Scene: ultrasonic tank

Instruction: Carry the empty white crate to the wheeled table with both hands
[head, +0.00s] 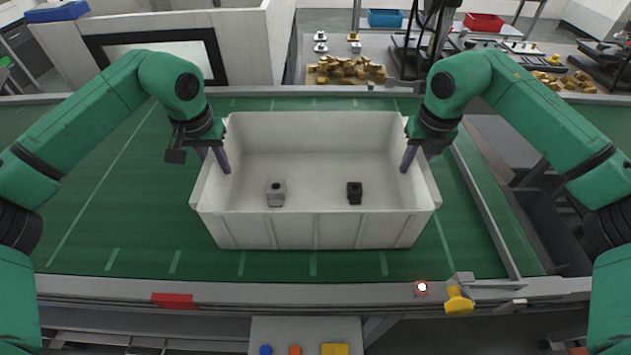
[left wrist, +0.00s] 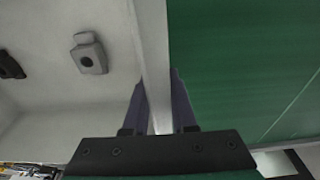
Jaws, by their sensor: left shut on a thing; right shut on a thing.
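The white crate (head: 317,232) sits on a green conveyor belt. It is not empty: a grey block-like part (head: 276,194) and a black one (head: 354,193) lie inside on its floor. My left gripper (head: 213,160) is shut on the crate's left wall, one finger inside. In the left wrist view the crate's rim (left wrist: 152,60) runs between the two fingers, and the grey part (left wrist: 89,53) shows inside. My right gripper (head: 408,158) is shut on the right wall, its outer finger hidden. I cannot tell which table is the wheeled one.
The green belt (head: 100,220) is clear on both sides of the crate. Behind stands a table with brass-coloured parts (head: 345,70), a blue bin (head: 385,18) and a red bin (head: 484,22).

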